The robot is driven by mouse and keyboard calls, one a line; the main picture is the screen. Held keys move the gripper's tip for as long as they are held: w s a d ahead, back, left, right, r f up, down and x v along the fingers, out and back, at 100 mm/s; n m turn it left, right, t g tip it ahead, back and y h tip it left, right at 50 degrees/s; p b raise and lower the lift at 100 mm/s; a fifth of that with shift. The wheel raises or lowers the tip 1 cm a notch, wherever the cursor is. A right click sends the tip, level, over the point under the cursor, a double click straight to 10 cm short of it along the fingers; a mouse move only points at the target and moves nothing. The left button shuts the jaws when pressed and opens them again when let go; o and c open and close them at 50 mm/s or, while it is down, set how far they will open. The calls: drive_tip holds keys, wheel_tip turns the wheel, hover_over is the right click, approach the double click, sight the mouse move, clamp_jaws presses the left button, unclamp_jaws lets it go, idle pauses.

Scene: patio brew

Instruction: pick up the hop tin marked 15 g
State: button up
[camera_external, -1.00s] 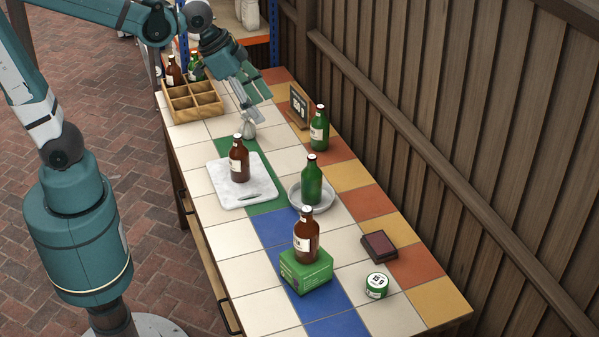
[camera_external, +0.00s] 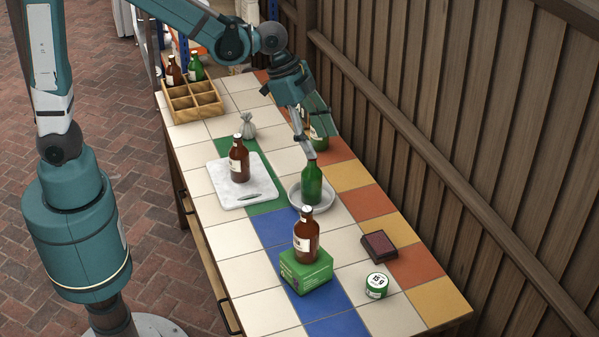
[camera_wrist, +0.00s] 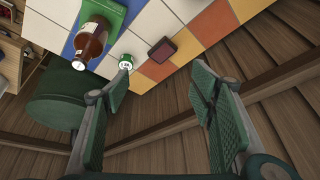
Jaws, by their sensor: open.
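The hop tin marked 15 g (camera_external: 377,286) is a small round green tin with a white lid label. It stands on the tiles near the right end of the counter. In the wrist view the tin (camera_wrist: 126,63) shows just beyond the left fingertip, partly overlapped by it. My gripper (camera_external: 314,148) is open and empty, above the green bottle in the grey dish, well back from the tin. The wrist view shows both fingers of my gripper (camera_wrist: 160,85) spread apart with nothing between them.
A brown bottle (camera_external: 306,238) stands on a green box (camera_external: 306,271), left of the tin. A dark flat box (camera_external: 379,245) lies behind the tin. A green bottle (camera_external: 312,186) stands in a grey dish (camera_external: 296,193). The wooden fence (camera_external: 450,130) runs along the counter's far side.

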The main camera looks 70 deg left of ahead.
drive_tip(key=w+d+f+m+g+p, duration=0.15)
drive_tip(key=w+d+f+m, duration=0.35)
drive_tip(key=d+f, duration=0.55)
drive_tip(key=m+g+h+p, duration=0.1)
drive_tip(key=m+g, duration=0.1)
drive_tip(key=m, duration=0.1)
approach(377, 280)
wheel_tip(377, 280, down, 2)
drive_tip(key=shift+s+d+f+h, duration=0.1)
drive_tip(key=shift+d+f+h, duration=0.2)
drive_tip(key=shift+d+f, duration=0.1)
drive_tip(key=shift+f, duration=0.15)
drive_tip(key=shift+x, duration=1.15)
drive_tip(key=shift+x, duration=2.6)
drive_tip(key=shift+c, duration=0.5)
drive_tip(key=c, duration=0.8)
